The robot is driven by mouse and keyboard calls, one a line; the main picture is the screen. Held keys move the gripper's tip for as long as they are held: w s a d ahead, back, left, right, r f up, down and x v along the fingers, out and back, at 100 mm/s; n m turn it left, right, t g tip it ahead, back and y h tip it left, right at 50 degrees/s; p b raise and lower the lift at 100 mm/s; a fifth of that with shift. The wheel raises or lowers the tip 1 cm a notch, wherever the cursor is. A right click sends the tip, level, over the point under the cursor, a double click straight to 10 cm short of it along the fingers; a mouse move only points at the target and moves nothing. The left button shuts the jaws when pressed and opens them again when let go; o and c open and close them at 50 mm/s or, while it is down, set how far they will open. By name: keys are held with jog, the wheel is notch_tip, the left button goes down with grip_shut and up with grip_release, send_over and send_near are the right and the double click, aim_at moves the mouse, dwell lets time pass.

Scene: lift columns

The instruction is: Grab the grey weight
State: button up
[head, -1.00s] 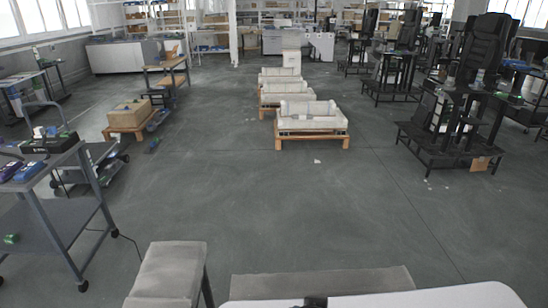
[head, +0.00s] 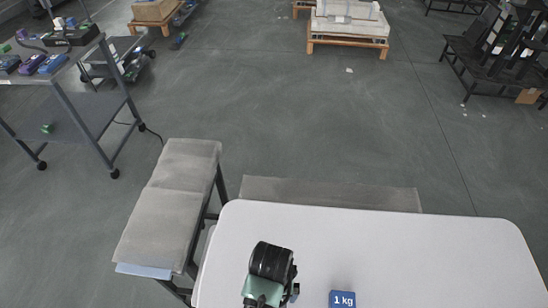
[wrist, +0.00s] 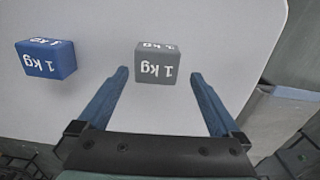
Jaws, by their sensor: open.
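A blue weight (wrist: 46,62) marked "1 kg" sits to the left of the grey one. The blue weight also shows at the bottom of the head view (head: 342,299). The grey weight is not visible in the head view.
In the head view, a grey padded bench (head: 165,215) stands along the table's left side, and another low grey surface (head: 330,194) lies beyond its far edge. A cart (head: 75,80) with several small items is at upper left. Much of the visible tabletop is clear.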

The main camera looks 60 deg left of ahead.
jog(key=f, duration=0.4)
jog(key=shift+d+f, duration=0.3)
jog(key=shift+d, duration=0.05)
grip_shut()
jog(key=shift+w+a+r, duration=0.1)
jog(key=shift+w+r, duration=0.05)
